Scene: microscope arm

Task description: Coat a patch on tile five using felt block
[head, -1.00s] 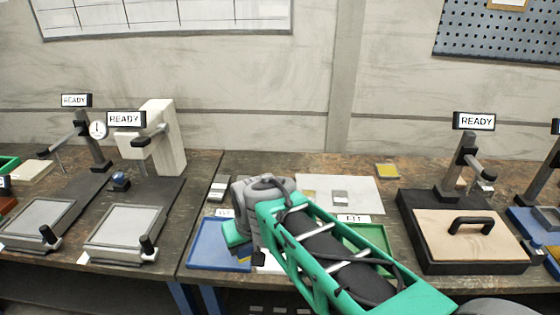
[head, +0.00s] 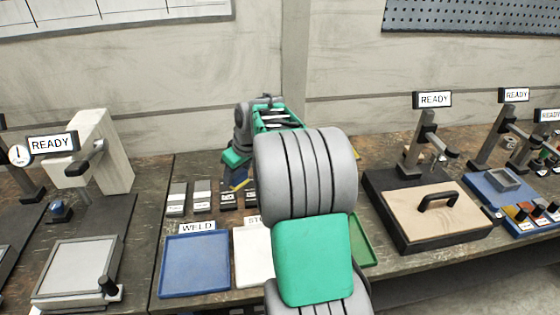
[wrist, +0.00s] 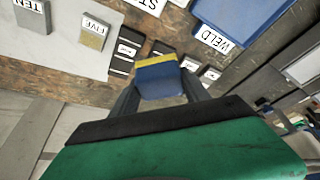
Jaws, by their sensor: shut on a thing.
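My gripper (wrist: 158,88) is shut on a blue block with a yellow strip along one edge (wrist: 158,76), which looks like the felt block. In the head view the gripper (head: 237,176) is above the back part of the bench, beyond the blue tray, and the block shows partly under it. In the wrist view the tile labelled FIVE (wrist: 93,34) lies on a pale sheet (wrist: 65,50), up and left of the held block and apart from it. A tile labelled TEN (wrist: 32,14) lies farther left. In the head view my arm hides both tiles.
Several small blocks with dark labels (wrist: 124,50) are close around the held block. The blue tray marked WELD (head: 195,266) and a white tray (head: 252,262) are at the bench front. A black-framed box with a handled lid (head: 440,210) stands right. The back wall is behind the gripper.

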